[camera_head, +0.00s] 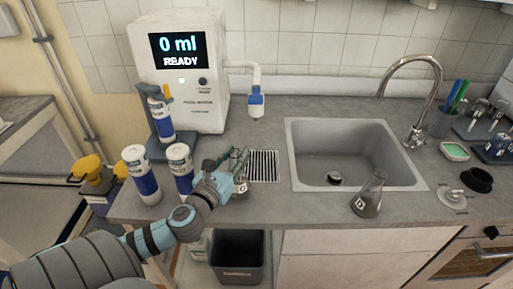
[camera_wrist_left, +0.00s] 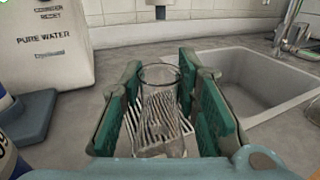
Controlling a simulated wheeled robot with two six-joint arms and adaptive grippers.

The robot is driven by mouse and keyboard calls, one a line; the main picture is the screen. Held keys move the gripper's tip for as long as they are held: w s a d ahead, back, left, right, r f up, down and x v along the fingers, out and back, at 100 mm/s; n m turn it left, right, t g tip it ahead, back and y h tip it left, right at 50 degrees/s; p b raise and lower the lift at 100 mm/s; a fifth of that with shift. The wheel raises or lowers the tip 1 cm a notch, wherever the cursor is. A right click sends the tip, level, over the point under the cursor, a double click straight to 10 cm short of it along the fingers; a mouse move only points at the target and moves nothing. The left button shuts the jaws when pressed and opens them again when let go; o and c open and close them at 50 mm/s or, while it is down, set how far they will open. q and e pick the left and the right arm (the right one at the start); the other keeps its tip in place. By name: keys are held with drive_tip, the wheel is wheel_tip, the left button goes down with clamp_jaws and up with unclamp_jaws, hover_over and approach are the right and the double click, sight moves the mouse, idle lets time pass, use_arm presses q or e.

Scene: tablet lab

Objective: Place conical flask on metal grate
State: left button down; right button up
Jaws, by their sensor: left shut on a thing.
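A clear glass conical flask (camera_wrist_left: 160,128) stands upright between the green-padded fingers of my left gripper (camera_wrist_left: 165,105), which is shut on it. In the head view the left gripper (camera_head: 236,166) is at the left edge of the metal grate (camera_head: 263,166), and a small part of the held flask (camera_head: 241,187) shows below the fingers. The grate's slots show through the glass in the wrist view. I cannot tell whether the flask's base touches the counter or grate. My right gripper is not in view.
A second conical flask (camera_head: 369,197) stands in front of the sink (camera_head: 300,150). The water dispenser (camera_head: 190,90) stands behind the grate, its nozzle (camera_head: 256,100) above the grate. Blue-and-white bottles (camera_head: 143,178) stand left of my gripper. A bin (camera_head: 238,256) is below the counter.

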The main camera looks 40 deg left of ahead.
use_arm(q)
drive_tip(key=f+x, duration=0.1)
drive_tip(key=x, duration=1.2)
drive_tip(key=shift+w+f, duration=0.25)
drive_tip(key=shift+w, duration=0.15)
drive_tip(key=shift+f, duration=0.1)
drive_tip(key=c, duration=1.2)
unclamp_jaws()
